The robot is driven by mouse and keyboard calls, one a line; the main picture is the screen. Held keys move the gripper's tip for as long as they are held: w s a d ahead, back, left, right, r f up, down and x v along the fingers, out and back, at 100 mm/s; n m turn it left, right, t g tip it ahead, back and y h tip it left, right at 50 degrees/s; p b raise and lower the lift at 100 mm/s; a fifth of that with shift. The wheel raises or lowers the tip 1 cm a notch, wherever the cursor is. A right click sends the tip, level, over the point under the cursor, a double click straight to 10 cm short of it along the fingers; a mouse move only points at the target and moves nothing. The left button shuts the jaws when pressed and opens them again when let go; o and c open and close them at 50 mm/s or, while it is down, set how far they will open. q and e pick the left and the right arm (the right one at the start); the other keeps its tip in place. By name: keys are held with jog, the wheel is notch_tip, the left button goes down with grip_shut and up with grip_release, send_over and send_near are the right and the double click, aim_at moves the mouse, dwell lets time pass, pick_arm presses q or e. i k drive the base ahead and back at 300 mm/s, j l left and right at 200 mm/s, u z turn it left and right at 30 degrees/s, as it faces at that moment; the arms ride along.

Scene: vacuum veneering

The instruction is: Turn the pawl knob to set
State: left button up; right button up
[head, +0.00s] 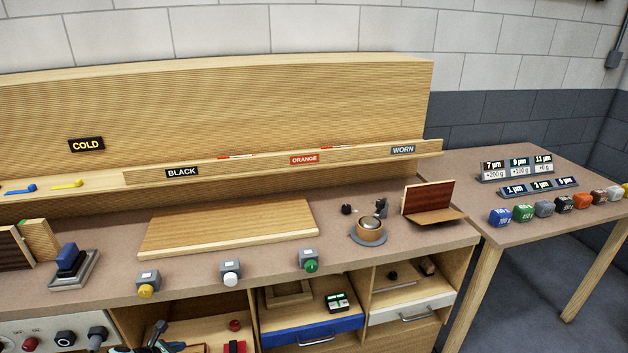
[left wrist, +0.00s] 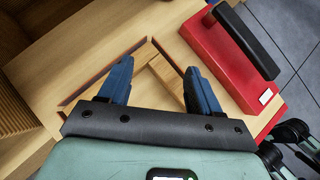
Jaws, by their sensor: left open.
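I cannot tell for certain which part is the pawl knob. A round device (head: 369,232) with a wooden disc and a black upright part stands on the bench right of centre. A small black knob (head: 346,209) sits to its left. My left gripper (left wrist: 158,66) has its two blue fingers apart, with nothing gripped. It points at a wooden surface with a dark-edged recess (left wrist: 105,75) and a wooden strip. A red block with a black handle (left wrist: 232,55) lies to the right of the fingers. My right gripper is not in view.
Yellow (head: 146,291), white (head: 231,279) and green (head: 311,266) knobs on grey boxes line the bench front. A control panel (head: 30,330) with dark knobs is at lower left. A blue drawer (head: 311,335) and open shelves are below. A wooden board (head: 230,225) lies mid-bench.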

aim_at(234, 324)
jog(key=k+j, duration=0.9)
